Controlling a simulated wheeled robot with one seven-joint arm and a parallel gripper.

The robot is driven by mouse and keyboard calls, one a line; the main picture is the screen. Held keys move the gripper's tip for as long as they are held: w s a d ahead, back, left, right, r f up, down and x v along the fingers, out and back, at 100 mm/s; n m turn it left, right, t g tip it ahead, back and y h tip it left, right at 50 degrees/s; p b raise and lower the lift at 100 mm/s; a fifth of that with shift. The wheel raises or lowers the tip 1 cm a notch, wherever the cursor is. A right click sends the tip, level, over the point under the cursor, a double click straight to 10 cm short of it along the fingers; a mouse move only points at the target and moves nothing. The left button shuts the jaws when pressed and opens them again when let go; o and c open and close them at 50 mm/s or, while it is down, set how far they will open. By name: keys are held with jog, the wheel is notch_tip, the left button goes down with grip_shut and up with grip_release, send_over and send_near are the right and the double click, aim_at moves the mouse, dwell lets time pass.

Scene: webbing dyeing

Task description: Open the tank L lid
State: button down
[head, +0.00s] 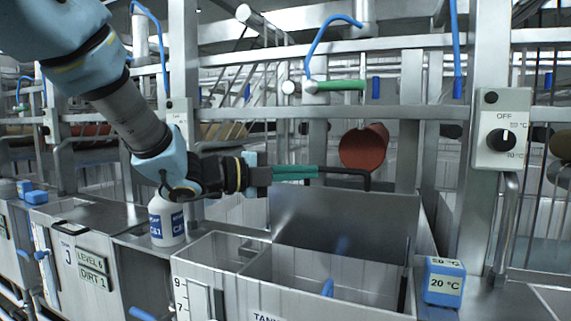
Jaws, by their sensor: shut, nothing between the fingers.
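A grey open-topped tank (217,268) stands at the bottom centre, its label (266,317) reading "TANK" with the rest cut off, so I cannot tell which letter it bears. A smooth grey panel (335,222) stands raised behind the opening; it looks like a lid. My gripper (296,173) reaches in from the left, level, with its teal fingers together at the panel's upper edge. A thin black bar with a bent-down end (345,171) extends right from the fingertips, like a handle; I cannot tell whether they touch it.
A white labelled bottle (167,220) stands left of the tank under my arm. A blue 20 °C block (444,281) sits at the tank's right. A control box with a dial (501,136) is on the right post. Horizontal rails (420,112) cross behind.

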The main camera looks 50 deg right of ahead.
jog(key=shift+w+d+p, duration=0.15)
jog(key=shift+d, duration=0.35)
jog(key=shift+w+d+p, duration=0.15)
jog(key=shift+d, duration=0.35)
jog(key=d+p, duration=0.1)
jog(key=p, duration=0.1)
jog(key=w+d+r+p, duration=0.1)
jog(key=d+p, duration=0.1)
jog(key=shift+r+n+y, duration=0.2)
jog(key=shift+n+y, duration=0.2)
jog(key=d, duration=0.1)
jog(key=w+d+b, duration=0.1)
jog(key=d, duration=0.2)
jog(key=shift+w+d+f, duration=0.15)
jog(key=shift+w+d, duration=0.2)
jog(key=shift+d, duration=0.05)
